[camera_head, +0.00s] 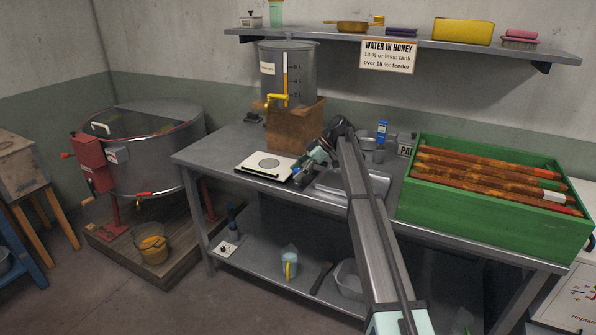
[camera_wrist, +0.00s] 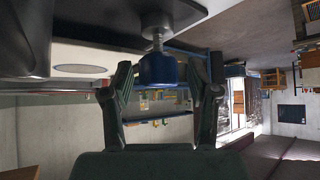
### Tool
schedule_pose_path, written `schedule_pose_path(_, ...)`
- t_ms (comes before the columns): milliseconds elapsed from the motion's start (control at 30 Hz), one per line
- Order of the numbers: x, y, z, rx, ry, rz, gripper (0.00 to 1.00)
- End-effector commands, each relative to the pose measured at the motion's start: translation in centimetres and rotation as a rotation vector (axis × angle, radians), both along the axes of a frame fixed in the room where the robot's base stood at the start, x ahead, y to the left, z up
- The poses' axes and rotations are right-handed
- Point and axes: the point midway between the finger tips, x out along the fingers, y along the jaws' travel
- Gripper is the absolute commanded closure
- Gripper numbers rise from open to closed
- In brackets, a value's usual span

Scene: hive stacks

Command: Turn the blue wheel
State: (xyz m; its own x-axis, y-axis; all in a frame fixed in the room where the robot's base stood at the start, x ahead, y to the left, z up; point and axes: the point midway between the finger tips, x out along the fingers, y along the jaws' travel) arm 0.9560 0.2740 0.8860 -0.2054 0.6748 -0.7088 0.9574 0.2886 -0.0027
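The blue wheel (camera_wrist: 158,70) shows in the wrist view as a small dark blue knob on a short metal stem (camera_wrist: 156,30). It lies between the fingertips of my gripper (camera_wrist: 159,76) in that picture. The fingers are open, with a visible gap on each side of the wheel, and I see no contact. Whether the wheel is at the same depth as the tips is hard to tell. In the head view my gripper (camera_head: 314,160) is low over the steel bench, between the scale and the sink. I cannot make out the wheel there.
The flat scale (camera_head: 255,163) lies just left of my gripper, and the wooden block (camera_head: 290,128) under the honey tank (camera_head: 300,85) stands behind it. The sink (camera_head: 335,185) is close on the right. A green frame box (camera_head: 480,215) fills the bench's right end.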

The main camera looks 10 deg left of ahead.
Motion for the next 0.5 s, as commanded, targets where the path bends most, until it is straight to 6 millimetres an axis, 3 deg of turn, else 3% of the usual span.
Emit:
schedule_pose_path(333,0.1,-0.1,0.3,0.003,-0.001,-0.002,0.36)
schedule_pose_path(500,0.5,-1.3,1.5,0.003,-0.002,-0.003,0.36)
